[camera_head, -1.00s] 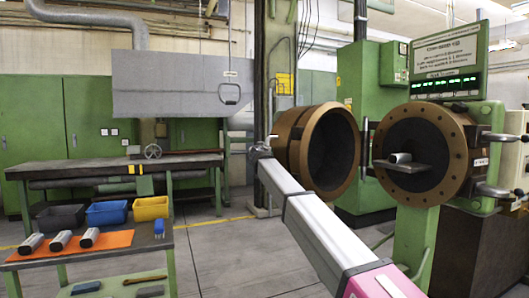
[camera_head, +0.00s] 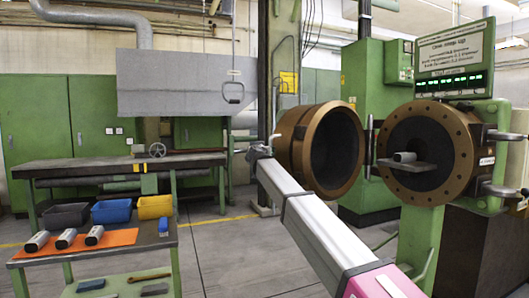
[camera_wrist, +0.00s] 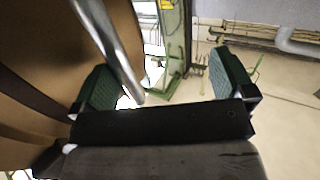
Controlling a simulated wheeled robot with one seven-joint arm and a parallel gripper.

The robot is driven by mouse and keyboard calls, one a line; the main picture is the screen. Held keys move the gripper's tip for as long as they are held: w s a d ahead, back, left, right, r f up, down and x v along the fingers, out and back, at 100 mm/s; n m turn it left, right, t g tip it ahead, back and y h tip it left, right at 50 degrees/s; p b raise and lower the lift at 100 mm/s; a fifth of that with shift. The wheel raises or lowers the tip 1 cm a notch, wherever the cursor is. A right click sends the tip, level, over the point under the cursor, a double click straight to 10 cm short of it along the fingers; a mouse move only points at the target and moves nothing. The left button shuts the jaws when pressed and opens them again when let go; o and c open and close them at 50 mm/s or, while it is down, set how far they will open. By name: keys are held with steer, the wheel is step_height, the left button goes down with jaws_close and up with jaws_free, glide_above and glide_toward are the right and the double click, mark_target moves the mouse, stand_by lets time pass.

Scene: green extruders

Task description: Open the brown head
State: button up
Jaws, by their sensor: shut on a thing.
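The brown head (camera_head: 290,150) is a thick hollow cylinder, swung out to the left of the green extruder, its dark opening facing right. The extruder's round, bolted brown face (camera_head: 465,150) is exposed. My gripper (camera_head: 260,150) is at the left, outer side of the head, small in the head view. In the wrist view, my gripper (camera_wrist: 165,85) shows two green-padded fingers with a wide gap. A shiny metal handle bar (camera_wrist: 107,45) of the head runs by the left finger, between the fingers. The contact itself is partly hidden. The head's brown side (camera_wrist: 60,60) fills the left.
A grey block sits on a flat plate (camera_head: 402,165) at the extruder face. A low table at left holds bins (camera_head: 110,212) and several grey blocks on an orange mat (camera_head: 110,240). A workbench (camera_head: 110,165) stands behind. The floor left of my arm is clear.

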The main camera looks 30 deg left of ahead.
steer(key=shift+s+a+y, duration=0.3)
steer(key=shift+s+a, duration=0.35)
steer(key=shift+s, duration=0.35)
steer(key=shift+s+a, duration=0.35)
steer(key=shift+s, duration=0.55)
steer(key=c, duration=0.9)
steer(key=shift+s+a, duration=0.15)
steer(key=shift+s, duration=2.7)
steer(key=shift+c, duration=0.2)
